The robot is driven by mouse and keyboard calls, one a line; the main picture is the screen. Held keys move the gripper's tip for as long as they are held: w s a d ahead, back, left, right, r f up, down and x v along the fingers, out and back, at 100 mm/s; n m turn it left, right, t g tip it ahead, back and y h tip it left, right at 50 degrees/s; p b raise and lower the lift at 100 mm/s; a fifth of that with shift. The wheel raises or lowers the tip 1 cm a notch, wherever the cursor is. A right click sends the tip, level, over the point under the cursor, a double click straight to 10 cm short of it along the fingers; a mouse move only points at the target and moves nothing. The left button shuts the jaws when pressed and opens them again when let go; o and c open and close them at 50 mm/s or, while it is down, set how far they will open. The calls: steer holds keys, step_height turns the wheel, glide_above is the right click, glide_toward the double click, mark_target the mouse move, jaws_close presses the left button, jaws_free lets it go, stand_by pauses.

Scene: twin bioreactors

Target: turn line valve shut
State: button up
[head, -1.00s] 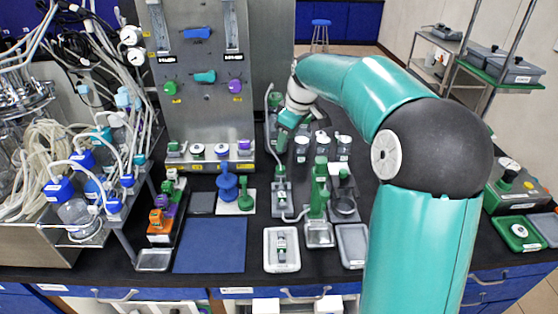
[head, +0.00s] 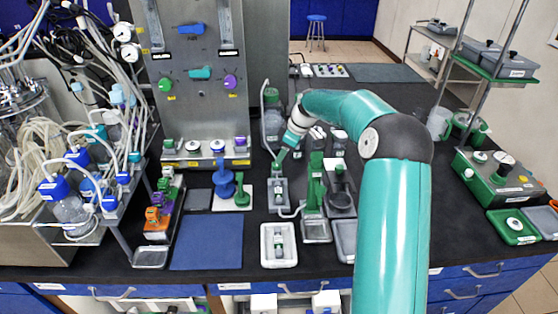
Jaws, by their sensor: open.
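My gripper (head: 279,159) is at the end of the teal arm, pointing down over a small grey fixture (head: 279,192) in the middle of the bench. The fixture stands in line with a clear tube, between a bottle (head: 272,128) behind it and a green-topped stand (head: 315,185) to its right. It looks like the line valve, but its handle is hidden or too small to make out. The jaws are open. I cannot tell whether the fingers touch the handle or hover just above it.
A steel panel (head: 203,120) with coloured valve knobs stands behind left. A white tray (head: 264,258) and a blue mat (head: 207,242) lie in front. Glassware and tubing crowd the left. Green equipment (head: 497,180) stands at right.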

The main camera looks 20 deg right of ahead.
mark_target(277, 165)
steer(key=shift+x, duration=2.35)
steer(key=c, duration=1)
steer(key=shift+o, duration=0.2)
